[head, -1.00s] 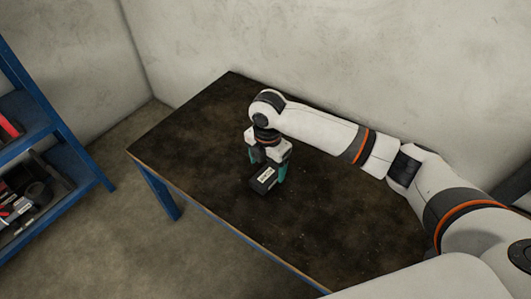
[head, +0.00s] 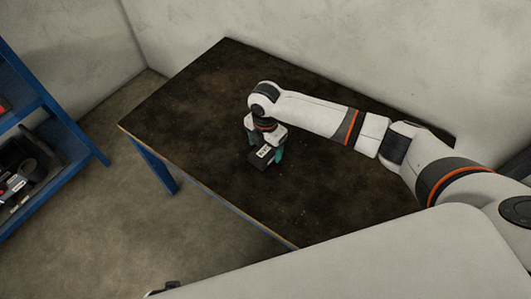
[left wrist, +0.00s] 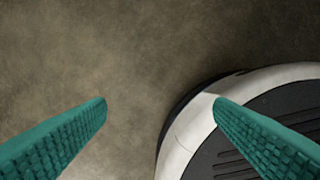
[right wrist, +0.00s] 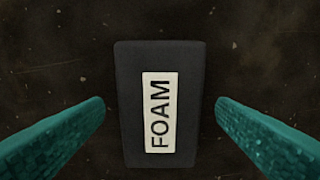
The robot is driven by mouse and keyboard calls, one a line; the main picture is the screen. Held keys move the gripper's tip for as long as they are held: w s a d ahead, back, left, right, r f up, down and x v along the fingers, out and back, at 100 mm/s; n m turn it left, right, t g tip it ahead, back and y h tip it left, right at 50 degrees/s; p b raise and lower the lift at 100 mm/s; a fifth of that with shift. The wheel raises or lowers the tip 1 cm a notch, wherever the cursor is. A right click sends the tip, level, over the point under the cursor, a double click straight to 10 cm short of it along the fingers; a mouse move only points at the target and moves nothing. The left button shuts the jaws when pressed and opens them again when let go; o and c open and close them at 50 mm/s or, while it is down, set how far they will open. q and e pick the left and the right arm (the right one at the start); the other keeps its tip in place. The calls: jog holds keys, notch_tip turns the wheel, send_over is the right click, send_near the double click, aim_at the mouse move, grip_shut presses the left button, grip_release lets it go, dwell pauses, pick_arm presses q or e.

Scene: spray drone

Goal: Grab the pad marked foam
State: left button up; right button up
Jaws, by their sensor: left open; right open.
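The dark foam pad (right wrist: 190,75) lies on the dark table top, with a pale label that reads FOAM. In the right wrist view it sits between the two teal fingers of my right gripper (right wrist: 160,115), with a gap on each side. The head view shows the pad (head: 260,161) under my right gripper (head: 265,150), which points down and is open; part of the pad is hidden by it. My left gripper (left wrist: 160,105) is open and empty, above the floor beside my own base.
The table (head: 200,90) has a dark top with blue legs and is otherwise clear around the pad. A blue shelf (head: 65,150) with dark items stands at the left. Pale walls (head: 350,40) stand behind the table.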

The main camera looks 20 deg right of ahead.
notch_tip(320, 180, down, 2)
jog(key=shift+c, duration=0.3)
jog(key=c, duration=1)
jog(key=shift+r, duration=0.1)
